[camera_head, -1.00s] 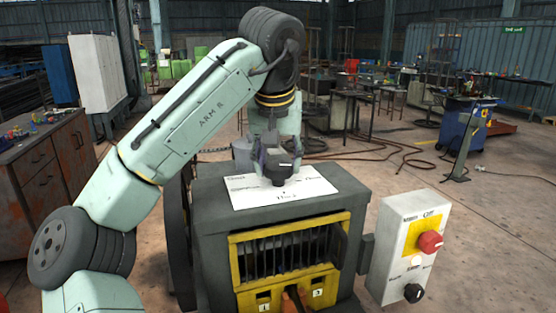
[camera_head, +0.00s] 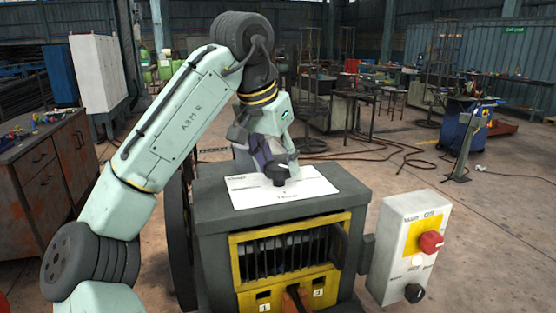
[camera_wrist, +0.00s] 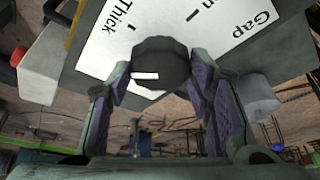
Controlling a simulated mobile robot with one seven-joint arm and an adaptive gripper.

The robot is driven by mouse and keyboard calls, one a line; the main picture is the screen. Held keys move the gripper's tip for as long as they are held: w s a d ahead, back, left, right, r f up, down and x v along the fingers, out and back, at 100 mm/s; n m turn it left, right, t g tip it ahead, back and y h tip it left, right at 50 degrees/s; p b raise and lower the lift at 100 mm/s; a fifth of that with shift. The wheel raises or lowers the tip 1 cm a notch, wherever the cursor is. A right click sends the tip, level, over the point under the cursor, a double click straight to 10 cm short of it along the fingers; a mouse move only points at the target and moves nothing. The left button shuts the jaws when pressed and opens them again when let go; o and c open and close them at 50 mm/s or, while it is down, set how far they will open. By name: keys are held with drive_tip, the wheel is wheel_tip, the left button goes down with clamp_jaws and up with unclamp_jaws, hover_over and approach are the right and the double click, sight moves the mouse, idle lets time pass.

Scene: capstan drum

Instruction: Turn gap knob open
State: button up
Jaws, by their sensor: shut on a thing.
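The gap knob (camera_head: 279,175) is a dark round knob on the white label plate (camera_head: 245,190) on top of the grey machine. In the wrist view the knob (camera_wrist: 162,62) has a white pointer mark at its lower left. The plate there reads "Gap" and "Thick"; another word is cut off. My gripper (camera_head: 277,162) is shut on the knob, with one purple-padded finger at each side. In the wrist view my gripper (camera_wrist: 160,70) has its fingers beside the knob's lower half. The fingers hide part of the plate.
The grey machine (camera_head: 211,215) has a yellow-framed grille (camera_head: 290,252) in front. A white switch box (camera_head: 398,245) with a red knob (camera_head: 431,242) and a black knob (camera_head: 414,293) stands at its right. A brown cabinet (camera_head: 35,175) stands at the left.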

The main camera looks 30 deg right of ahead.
drive_tip(key=m+g, duration=0.1)
drive_tip(key=m, duration=0.3)
drive_tip(key=shift+w+m+g, duration=0.15)
drive_tip(key=shift+m+g, duration=0.15)
drive_tip(key=shift+g, duration=0.1)
drive_tip(key=m+g, duration=0.1)
drive_tip(key=m, duration=0.3)
drive_tip(key=shift+w+m+g, duration=0.1)
drive_tip(key=shift+m+g, duration=0.2)
drive_tip(key=shift+g, duration=0.1)
drive_tip(key=m+g+y, duration=0.1)
drive_tip(key=m, duration=0.3)
drive_tip(key=shift+w+r, duration=0.1)
drive_tip(key=shift+d+m+g+y, duration=0.1)
drive_tip(key=shift+m+g+y, duration=0.25)
drive_tip(key=shift+m, duration=0.8)
drive_tip(key=shift+d+m+g+y, duration=0.1)
drive_tip(key=shift+m+g+y, duration=0.2)
drive_tip(key=shift+m, duration=0.85)
drive_tip(key=o, duration=1.1)
drive_tip(key=shift+o, duration=0.2)
drive_tip(key=shift+n, duration=0.3)
